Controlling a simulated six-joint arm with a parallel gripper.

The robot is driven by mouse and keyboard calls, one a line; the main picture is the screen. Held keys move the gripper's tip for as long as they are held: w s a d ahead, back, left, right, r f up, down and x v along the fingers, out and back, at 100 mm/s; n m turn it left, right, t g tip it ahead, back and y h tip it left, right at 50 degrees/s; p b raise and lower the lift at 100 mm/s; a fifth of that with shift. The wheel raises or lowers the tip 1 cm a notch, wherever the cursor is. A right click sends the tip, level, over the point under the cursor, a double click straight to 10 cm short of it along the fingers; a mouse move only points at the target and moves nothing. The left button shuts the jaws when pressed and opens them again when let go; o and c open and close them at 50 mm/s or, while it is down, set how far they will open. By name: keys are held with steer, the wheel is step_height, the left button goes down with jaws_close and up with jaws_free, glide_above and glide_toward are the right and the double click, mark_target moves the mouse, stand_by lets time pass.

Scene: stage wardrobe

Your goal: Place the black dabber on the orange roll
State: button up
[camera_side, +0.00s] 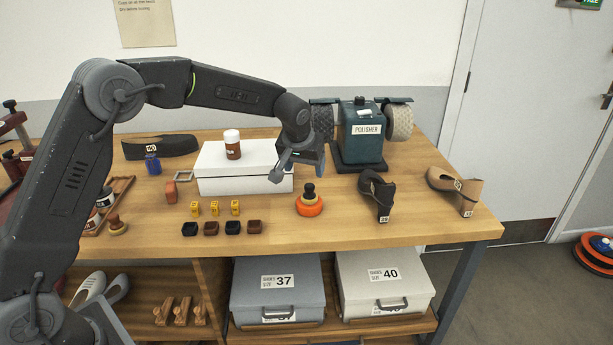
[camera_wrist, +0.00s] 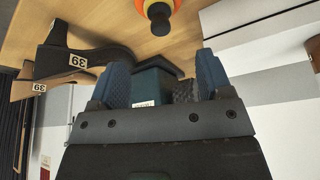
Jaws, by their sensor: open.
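The orange roll (camera_side: 309,208) lies on the bench top, right of the white box. The black dabber (camera_side: 309,189) stands upright on it, its dark knob uppermost.
A white box (camera_side: 240,178) bearing a brown jar (camera_side: 232,146) stands left of my gripper. The polisher (camera_side: 361,140) is close behind at right. Black (camera_side: 377,192) and tan (camera_side: 455,190) shoe forms stand right. Small yellow and dark blocks lie left of the roll. The bench front is clear.

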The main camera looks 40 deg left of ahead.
steer(key=shift+s+r, duration=0.2)
steer(key=shift+r, duration=0.2)
steer(key=s+d+r+m, duration=0.2)
steer(key=s+r, duration=0.9)
steer(key=s, duration=0.5)
steer(key=s+d+f+m+t+h, duration=0.1)
steer(key=s+f+m, duration=0.1)
steer(key=s, duration=1.8)
steer(key=shift+h, duration=0.4)
